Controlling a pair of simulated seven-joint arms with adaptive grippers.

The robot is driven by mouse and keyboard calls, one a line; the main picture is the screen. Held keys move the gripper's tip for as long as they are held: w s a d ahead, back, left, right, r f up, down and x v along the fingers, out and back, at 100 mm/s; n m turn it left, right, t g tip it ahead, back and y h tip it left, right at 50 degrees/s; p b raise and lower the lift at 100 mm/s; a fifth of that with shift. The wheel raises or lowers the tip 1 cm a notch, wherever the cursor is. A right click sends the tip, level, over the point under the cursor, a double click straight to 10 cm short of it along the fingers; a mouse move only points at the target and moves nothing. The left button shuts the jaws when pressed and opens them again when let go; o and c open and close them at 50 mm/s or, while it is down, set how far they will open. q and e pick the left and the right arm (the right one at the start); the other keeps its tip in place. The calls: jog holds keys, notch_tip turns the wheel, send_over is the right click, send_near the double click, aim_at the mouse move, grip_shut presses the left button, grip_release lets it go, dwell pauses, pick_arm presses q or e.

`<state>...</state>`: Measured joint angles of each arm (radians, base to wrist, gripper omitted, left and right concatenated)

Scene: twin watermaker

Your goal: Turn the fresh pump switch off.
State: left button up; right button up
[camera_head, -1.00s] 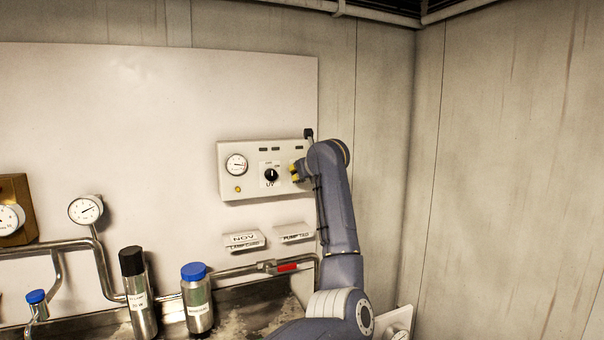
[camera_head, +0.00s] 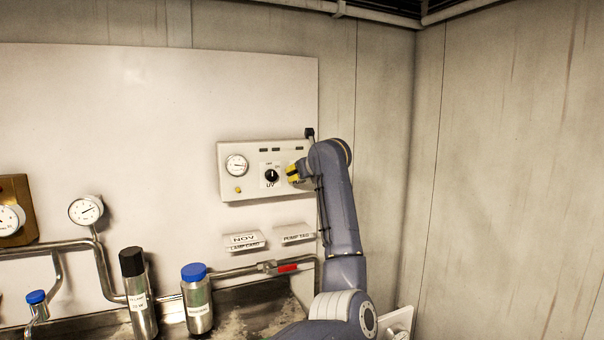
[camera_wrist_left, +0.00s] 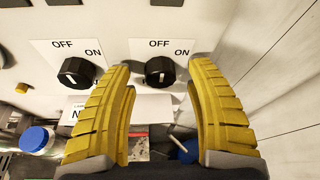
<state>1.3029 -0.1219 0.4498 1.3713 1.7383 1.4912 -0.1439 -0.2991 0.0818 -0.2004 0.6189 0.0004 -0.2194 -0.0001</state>
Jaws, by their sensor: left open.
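The control panel (camera_head: 228,185) on the wall carries a UV knob (camera_head: 271,175). The pump knob to its right is hidden by my gripper in the head view. In the left wrist view the pump knob (camera_wrist_left: 159,70) is black, with OFF above it and ON at its upper right; its exact pointer direction is hard to tell. The UV knob there (camera_wrist_left: 77,73) is on the left. My left gripper (camera_head: 293,173) is at the panel's right part. In the wrist view its yellow fingers (camera_wrist_left: 161,85) are open, with the pump knob seen between and beyond them; contact is not visible.
A dial gauge (camera_head: 236,165) and a yellow lamp (camera_head: 238,190) are on the panel's left. Two label cards (camera_head: 246,241) sit below. A pipe with a red-handled valve (camera_head: 287,268) runs lower. A black-capped bottle (camera_head: 139,290) and blue-capped bottle (camera_head: 197,300) stand at lower left.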

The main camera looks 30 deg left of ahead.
pick_arm(q)
jog(key=v, duration=1.1)
